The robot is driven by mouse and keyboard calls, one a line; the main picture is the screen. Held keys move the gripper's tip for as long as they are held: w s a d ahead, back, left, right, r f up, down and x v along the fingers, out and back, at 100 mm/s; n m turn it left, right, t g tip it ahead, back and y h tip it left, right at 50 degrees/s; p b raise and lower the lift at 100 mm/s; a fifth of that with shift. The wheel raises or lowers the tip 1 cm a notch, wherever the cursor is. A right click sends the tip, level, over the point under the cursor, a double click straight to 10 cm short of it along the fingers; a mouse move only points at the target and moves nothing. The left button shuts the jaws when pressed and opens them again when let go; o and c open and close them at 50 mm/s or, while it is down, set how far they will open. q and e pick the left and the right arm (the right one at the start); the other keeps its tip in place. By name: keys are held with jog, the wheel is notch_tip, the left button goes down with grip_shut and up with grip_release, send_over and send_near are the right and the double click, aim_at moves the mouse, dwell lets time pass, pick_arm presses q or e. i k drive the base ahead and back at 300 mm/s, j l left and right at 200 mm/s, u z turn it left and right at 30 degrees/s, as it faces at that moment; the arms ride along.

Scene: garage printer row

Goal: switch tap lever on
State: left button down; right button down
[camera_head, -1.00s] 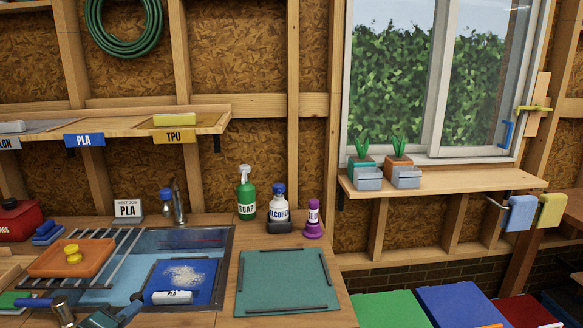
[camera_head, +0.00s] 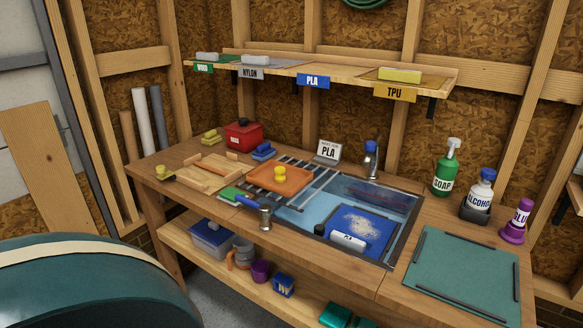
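A silver tap fitting (camera_head: 265,216) with a blue lever (camera_head: 247,202) sits at the front edge of the counter, left of the sink's front corner. The lever points to the left and slightly back. The sink (camera_head: 405,232) is set into the wooden counter. A dark tap spout (camera_head: 371,160) with a blue top stands behind it. No running water is visible. Neither of my grippers shows in this view.
In the sink are a blue plate (camera_head: 372,224) and a white PLA roll (camera_head: 347,242). An orange tray (camera_head: 279,181) rests on the rack. A green mat (camera_head: 465,272) lies at right. A large rounded teal shape (camera_head: 90,285) fills the lower left.

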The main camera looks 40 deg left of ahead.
aim_at(265, 210)
jog(key=u, duration=1.65)
